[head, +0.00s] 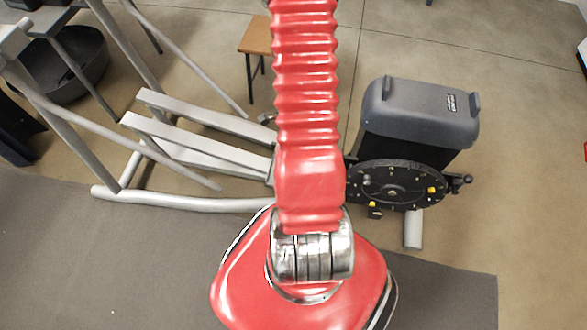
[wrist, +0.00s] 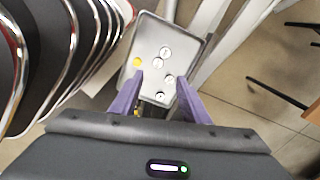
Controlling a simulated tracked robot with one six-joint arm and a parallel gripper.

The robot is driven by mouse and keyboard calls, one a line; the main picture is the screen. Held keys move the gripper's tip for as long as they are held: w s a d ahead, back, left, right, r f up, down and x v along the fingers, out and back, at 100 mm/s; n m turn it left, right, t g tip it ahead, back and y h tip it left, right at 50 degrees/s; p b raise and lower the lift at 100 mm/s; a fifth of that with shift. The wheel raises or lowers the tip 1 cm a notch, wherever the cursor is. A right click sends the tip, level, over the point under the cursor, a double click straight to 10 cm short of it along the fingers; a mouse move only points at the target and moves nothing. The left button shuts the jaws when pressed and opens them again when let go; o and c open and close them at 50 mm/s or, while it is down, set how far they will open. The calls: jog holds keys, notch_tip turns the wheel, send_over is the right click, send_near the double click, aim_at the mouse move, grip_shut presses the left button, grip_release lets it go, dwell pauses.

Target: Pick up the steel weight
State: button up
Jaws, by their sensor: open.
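In the wrist view a pale grey tray (wrist: 148,36) lies below my gripper (wrist: 160,78). On it are several small round silver-grey pieces, one of them (wrist: 165,52) toward the far side and another (wrist: 169,79) close to the right finger. I cannot tell which of them is the steel weight. A yellow round piece (wrist: 138,61) lies at the tray's left side, by the left fingertip. My two purple fingers are apart, with nothing held between them. The near end of the tray is partly hidden by the gripper. The head view does not show my gripper or these pieces.
In the head view an elliptical machine stands ahead, with a grey housing (head: 420,112), a black crank disc (head: 395,185) and pale rails (head: 200,140). A brown stool (head: 256,35) and a black bin (head: 75,68) stand behind. A dark mat (head: 110,260) covers the near floor.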

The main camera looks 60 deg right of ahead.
jog(key=shift+f, duration=3.95)
jog(key=shift+f, duration=0.1)
jog(key=shift+s+a+f, duration=0.1)
jog(key=shift+f, duration=1.2)
jog(key=shift+a+f, duration=0.1)
jog(key=shift+f, duration=1.15)
jog(key=shift+c, duration=0.4)
grip_shut()
